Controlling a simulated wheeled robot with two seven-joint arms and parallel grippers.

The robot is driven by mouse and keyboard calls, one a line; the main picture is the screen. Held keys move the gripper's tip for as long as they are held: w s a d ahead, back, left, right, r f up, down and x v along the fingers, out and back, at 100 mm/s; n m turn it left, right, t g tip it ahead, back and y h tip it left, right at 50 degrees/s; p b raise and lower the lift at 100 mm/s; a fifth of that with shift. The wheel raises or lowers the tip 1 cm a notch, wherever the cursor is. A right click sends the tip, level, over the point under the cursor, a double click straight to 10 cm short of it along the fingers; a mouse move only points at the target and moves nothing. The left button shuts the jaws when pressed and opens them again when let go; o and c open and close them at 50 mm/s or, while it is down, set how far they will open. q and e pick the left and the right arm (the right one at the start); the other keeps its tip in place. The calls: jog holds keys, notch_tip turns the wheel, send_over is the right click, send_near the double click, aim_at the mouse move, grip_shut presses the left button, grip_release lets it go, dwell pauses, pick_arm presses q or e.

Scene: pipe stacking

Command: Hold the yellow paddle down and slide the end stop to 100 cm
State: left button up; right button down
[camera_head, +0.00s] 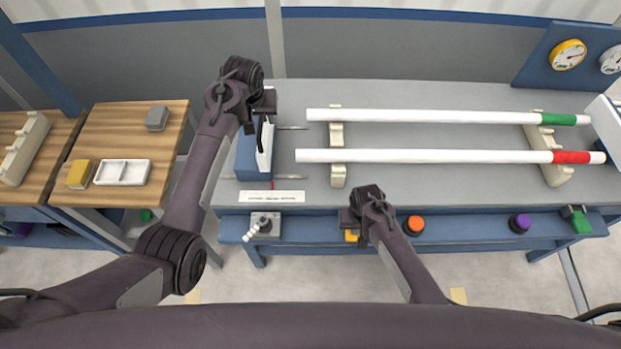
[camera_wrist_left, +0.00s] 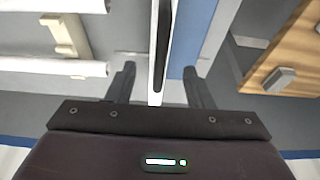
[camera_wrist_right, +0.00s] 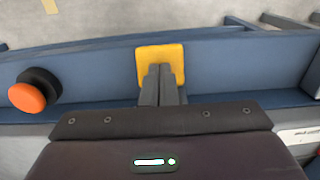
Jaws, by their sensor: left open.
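The end stop (camera_head: 246,160) is a blue block with a white face and a black strip, on thin rails at the left of the grey bench. My left gripper (camera_wrist_left: 160,78) is open, its fingers on either side of the white plate (camera_wrist_left: 158,50) of the end stop, with gaps showing. The yellow paddle (camera_wrist_right: 160,62) is on the blue front beam; it shows partly in the head view (camera_head: 351,236). My right gripper (camera_wrist_right: 163,82) has its fingers together, tips over the paddle's face. I cannot tell whether they press it.
A white scale strip (camera_head: 272,197) lies before the end stop, its numbers unreadable. Two white pipes, one with a green band (camera_head: 557,119) and one with a red band (camera_head: 571,157), rest on cream supports (camera_head: 337,176). An orange button (camera_head: 414,223) is beside the paddle.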

aim_at(260, 123)
dwell(0.4)
pick_arm(q)
jog(key=shift+x, duration=2.05)
jog(key=shift+c, duration=0.5)
grip_shut()
